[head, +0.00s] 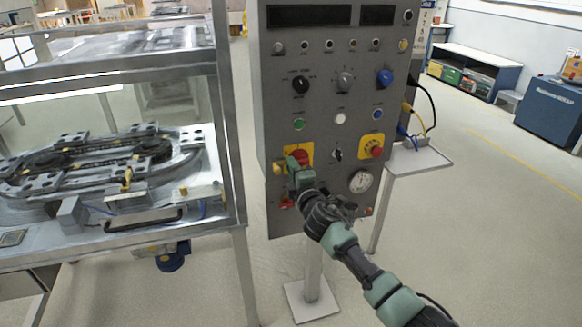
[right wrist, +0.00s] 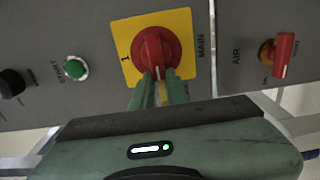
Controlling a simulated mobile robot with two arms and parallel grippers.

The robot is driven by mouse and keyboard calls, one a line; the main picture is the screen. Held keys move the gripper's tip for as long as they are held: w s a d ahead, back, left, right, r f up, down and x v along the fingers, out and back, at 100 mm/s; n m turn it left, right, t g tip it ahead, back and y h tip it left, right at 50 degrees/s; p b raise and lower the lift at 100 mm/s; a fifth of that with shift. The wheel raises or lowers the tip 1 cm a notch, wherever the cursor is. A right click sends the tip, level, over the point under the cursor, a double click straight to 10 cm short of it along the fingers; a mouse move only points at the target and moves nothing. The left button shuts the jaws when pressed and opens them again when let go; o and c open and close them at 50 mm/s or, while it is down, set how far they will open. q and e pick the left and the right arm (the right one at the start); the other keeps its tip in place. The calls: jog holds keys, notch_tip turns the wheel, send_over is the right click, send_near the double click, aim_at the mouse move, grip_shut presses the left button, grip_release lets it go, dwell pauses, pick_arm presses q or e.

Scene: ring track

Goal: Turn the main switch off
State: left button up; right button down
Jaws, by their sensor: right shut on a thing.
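The main switch is a red rotary knob on a yellow plate, marked MAIN, low on the left of the grey control panel. It shows in the head view (head: 305,154) and in the right wrist view (right wrist: 156,44). My right gripper (head: 296,165) is shut on the knob, its green fingers (right wrist: 158,88) either side of its near end. A white mark on the knob points toward the fingers, about a quarter turn from the "1" on the plate. Part of the plate is hidden by the fingers. My left gripper is not in view.
A red AIR valve handle (right wrist: 284,55) sits below the switch, and a green start button (right wrist: 75,68) above it. A red emergency button (head: 377,152) is to the right. A glazed ring track machine (head: 232,150) stands close on the left.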

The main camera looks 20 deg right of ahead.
jog(key=shift+d+f, duration=0.25)
jog(key=shift+d, duration=0.25)
jog(key=c, duration=1.5)
grip_release()
jog(key=shift+o, duration=0.5)
jog(key=shift+d, duration=0.2)
jog(key=shift+s+a+r, duration=0.1)
jog(key=shift+a+r, duration=0.05)
jog(key=shift+a, duration=0.15)
jog(key=s, duration=0.7)
jog(key=shift+s+d, duration=0.15)
jog(key=shift+s, duration=0.15)
